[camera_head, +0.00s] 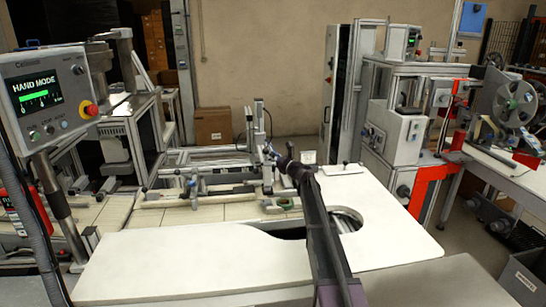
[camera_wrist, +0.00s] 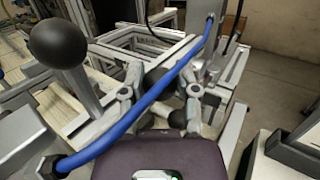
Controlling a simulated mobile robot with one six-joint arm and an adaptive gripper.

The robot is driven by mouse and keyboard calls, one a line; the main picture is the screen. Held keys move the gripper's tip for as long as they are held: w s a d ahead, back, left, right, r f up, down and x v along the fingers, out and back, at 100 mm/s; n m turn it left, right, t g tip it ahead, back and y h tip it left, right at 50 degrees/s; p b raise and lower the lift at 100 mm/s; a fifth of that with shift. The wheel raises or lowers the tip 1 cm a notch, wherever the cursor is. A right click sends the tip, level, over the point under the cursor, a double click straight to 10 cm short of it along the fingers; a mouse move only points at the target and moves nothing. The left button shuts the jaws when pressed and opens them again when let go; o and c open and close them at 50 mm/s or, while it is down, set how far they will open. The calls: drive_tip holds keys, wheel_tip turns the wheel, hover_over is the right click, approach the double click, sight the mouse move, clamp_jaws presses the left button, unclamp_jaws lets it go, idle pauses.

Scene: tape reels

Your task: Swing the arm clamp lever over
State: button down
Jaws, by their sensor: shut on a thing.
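My gripper (camera_wrist: 164,88) is at the machine's metal frame, its two grey fingers on either side of a dark rounded piece (camera_wrist: 160,76). That piece appears to be the grip of the arm clamp lever; most of the lever is hidden by the fingers and my wrist. In the head view my gripper (camera_head: 272,153) reaches the upright clamp assembly (camera_head: 258,128) at the rear of the white table. It is too small there to make out the lever or the fingers clearly. A blue hose (camera_wrist: 150,97) crosses in front of the fingers in the wrist view.
A black ball knob (camera_wrist: 58,44) on a grey post stands left of my gripper. The white table (camera_head: 185,262) has a round cutout under my arm. A control panel (camera_head: 45,95) stands at left; a reel machine (camera_head: 515,102) is at right. The tabletop is mostly bare.

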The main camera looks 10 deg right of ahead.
drive_tip(key=shift+a, duration=0.1)
drive_tip(key=shift+c, duration=1.7)
unclamp_jaws()
